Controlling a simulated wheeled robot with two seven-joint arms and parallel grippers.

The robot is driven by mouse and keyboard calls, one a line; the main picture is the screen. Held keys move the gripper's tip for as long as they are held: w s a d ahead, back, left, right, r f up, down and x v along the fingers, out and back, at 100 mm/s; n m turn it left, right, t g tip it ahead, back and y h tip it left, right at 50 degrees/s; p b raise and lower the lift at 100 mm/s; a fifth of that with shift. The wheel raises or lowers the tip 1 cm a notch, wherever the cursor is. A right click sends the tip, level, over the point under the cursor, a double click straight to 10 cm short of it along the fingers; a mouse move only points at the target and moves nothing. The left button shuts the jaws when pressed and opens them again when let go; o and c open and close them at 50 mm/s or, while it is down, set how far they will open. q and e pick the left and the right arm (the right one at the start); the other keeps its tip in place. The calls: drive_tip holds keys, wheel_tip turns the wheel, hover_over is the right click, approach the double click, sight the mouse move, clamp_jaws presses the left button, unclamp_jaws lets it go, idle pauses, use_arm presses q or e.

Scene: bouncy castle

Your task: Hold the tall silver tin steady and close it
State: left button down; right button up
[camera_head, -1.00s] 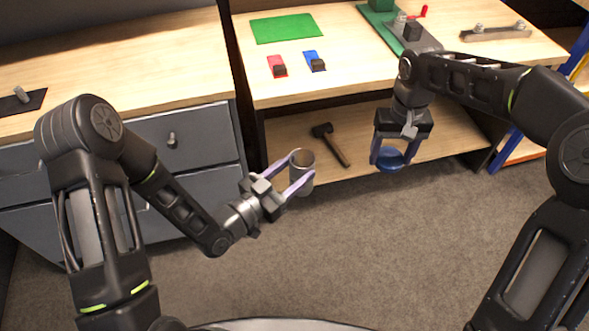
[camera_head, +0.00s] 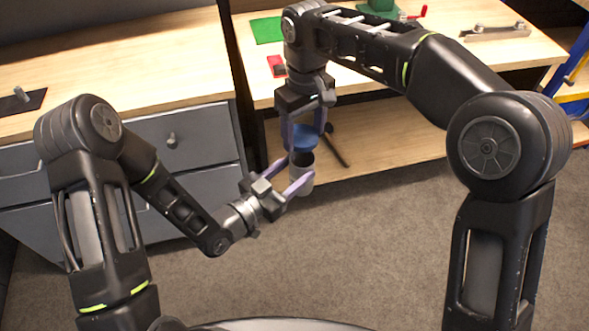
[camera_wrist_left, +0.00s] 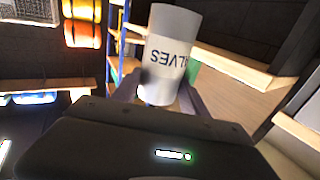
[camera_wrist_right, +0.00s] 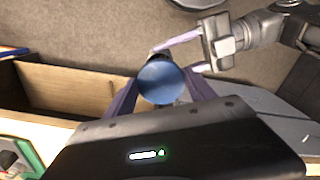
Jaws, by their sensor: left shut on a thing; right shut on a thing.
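The tall silver tin (camera_head: 301,178) is upright and its dark open mouth shows in the head view. My left gripper (camera_head: 299,173) is shut on its sides. In the left wrist view the tin (camera_wrist_left: 170,45) shows upside down with the lettering "VALVES". My right gripper (camera_head: 306,135) is shut on a round blue lid (camera_head: 305,141). The lid is held just above the tin, apart from its mouth. In the right wrist view the lid (camera_wrist_right: 161,82) sits between the fingers and hides the tin's mouth.
A hammer (camera_head: 338,148) lies on the lower shelf of the workbench (camera_head: 395,138), behind the tin. A red item (camera_head: 277,66) and a green mat (camera_head: 267,30) are on the bench top. Grey drawers (camera_head: 190,140) stand at left. The carpet in front is clear.

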sight(302, 173)
drive_tip(key=shift+f, duration=2)
drive_tip(key=shift+d, duration=0.1)
drive_tip(key=shift+f, duration=0.9)
drive_tip(key=shift+f, duration=0.55)
